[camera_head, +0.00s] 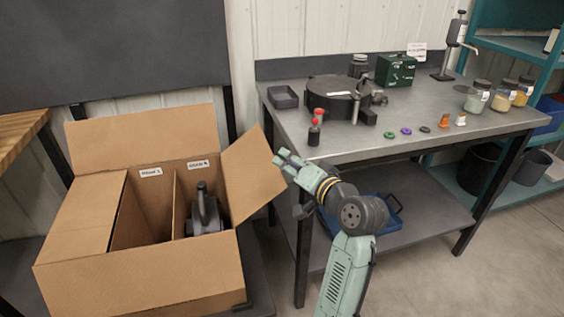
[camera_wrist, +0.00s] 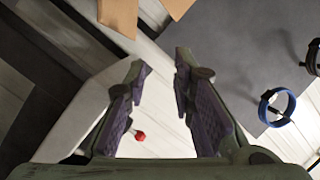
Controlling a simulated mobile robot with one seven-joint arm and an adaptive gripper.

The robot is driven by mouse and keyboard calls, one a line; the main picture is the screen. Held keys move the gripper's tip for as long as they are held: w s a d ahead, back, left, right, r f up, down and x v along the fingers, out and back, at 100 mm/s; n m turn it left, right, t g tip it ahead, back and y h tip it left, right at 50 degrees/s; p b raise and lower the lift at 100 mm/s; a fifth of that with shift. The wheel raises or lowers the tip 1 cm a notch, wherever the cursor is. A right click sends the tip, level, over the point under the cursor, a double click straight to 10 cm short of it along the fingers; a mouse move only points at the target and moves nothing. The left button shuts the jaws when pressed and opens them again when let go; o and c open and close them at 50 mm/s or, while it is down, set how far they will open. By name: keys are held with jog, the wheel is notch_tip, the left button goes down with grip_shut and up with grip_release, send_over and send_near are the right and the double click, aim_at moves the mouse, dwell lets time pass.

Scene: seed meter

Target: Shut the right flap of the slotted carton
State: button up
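The slotted carton (camera_head: 150,280) is brown cardboard and stands at the left in the head view. Its right flap (camera_head: 254,168) is up and leans outward to the right. Its left flap (camera_head: 90,215) lies folded in over the left side, and the back flap (camera_head: 140,138) stands up. A divider splits the inside into two slots; a dark grey device (camera_head: 205,212) sits in the right one. My gripper (camera_head: 277,156) is at the outer right side of the right flap, near its edge; I cannot tell if they touch. The wrist view shows its fingers (camera_wrist: 162,65) apart with nothing between them.
A metal workbench (camera_head: 440,125) stands right of the carton, with a dark round device (camera_head: 335,90), a red-topped tool (camera_head: 316,122) and several jars and small parts. A blue tray (camera_head: 372,212) lies on its lower shelf. A teal rack (camera_head: 540,75) is at the far right.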

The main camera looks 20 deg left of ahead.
jog(key=d+f+m+g, duration=0.1)
jog(key=d+f, duration=0.2)
jog(key=f, duration=0.1)
jog(key=shift+h, duration=0.3)
jog(key=p+x, duration=0.2)
jog(key=x, duration=0.8)
jog(key=shift+w+r, duration=0.1)
jog(key=shift+r, duration=0.05)
grip_shut()
